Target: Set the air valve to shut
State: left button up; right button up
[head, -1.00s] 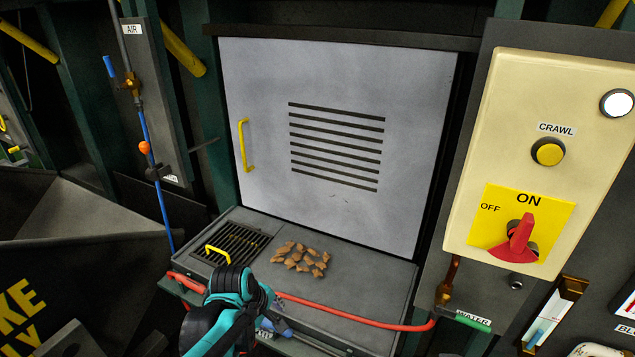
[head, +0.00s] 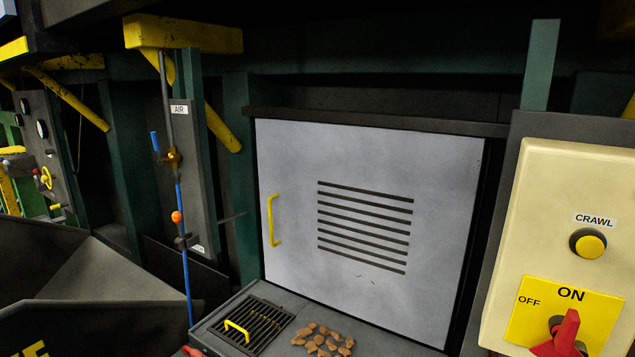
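The air valve (head: 174,157) is a small brass body on a vertical pipe, below the white AIR label (head: 179,110). Its blue lever handle (head: 154,142) points up, roughly along the pipe, on the left side of the valve. A blue hose (head: 184,250) runs down from the valve, with an orange ball (head: 177,217) partway along it. Neither of my grippers shows in the head view, so their distance from the valve cannot be seen.
A grey louvred door (head: 360,230) with a yellow handle (head: 273,220) stands right of the valve. Below it are a grate (head: 262,318) and brown chunks (head: 322,340) on a ledge. A cream control box (head: 560,230) with a red switch is at right. A dark hopper (head: 90,280) is lower left.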

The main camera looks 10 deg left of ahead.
aim_at(160, 160)
jog(key=u, duration=1.3)
